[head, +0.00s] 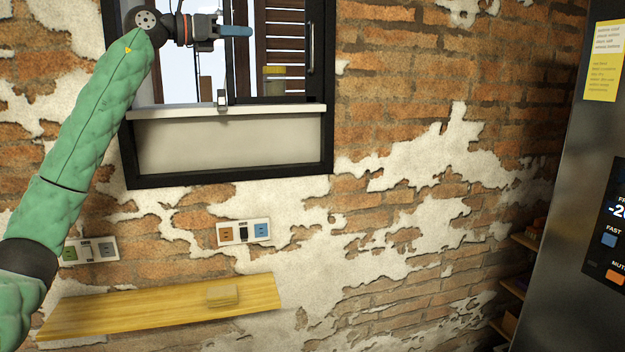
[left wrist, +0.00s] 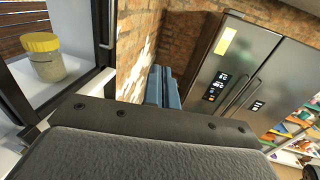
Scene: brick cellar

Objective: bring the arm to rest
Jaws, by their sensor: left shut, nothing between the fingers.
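My left arm, in a green quilted sleeve, comes in from the left in the head view and reaches up in front of the window. My left gripper (head: 236,31) is at its end, before the upper part of the window, with its blue fingers pointing right. The fingers are shut together with nothing between them. In the left wrist view the blue fingers of my left gripper (left wrist: 163,86) show beyond the dark wrist housing, apart from any object. My right gripper is in neither view.
A wooden shelf (head: 130,308) holds a small block (head: 222,295). A steel fridge (head: 590,150) stands right. Bare brick wall lies between.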

